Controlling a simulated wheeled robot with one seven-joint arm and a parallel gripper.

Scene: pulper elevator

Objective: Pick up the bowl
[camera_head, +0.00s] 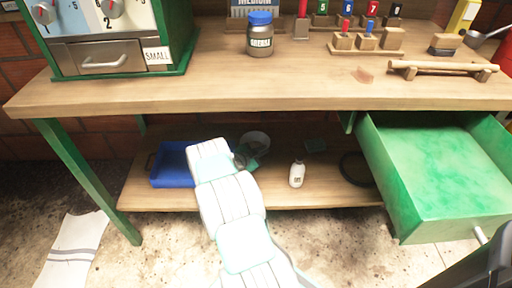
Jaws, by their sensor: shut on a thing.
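The grey bowl (258,138) is on or just above the lower wooden shelf, under the table. My pale arm reaches in from the bottom of the picture to it. My gripper (243,159) is at the bowl's near left side and is shut on it. The fingertips are small and dark here, and part of the bowl is hidden behind the gripper. I cannot tell whether the bowl touches the shelf.
A blue tray (172,166) is left of my arm on the shelf (325,193). A white bottle (297,174) and a dark ring (356,168) are to the right. An open green drawer (435,165) juts out at right. The tabletop (200,92) overhangs the shelf.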

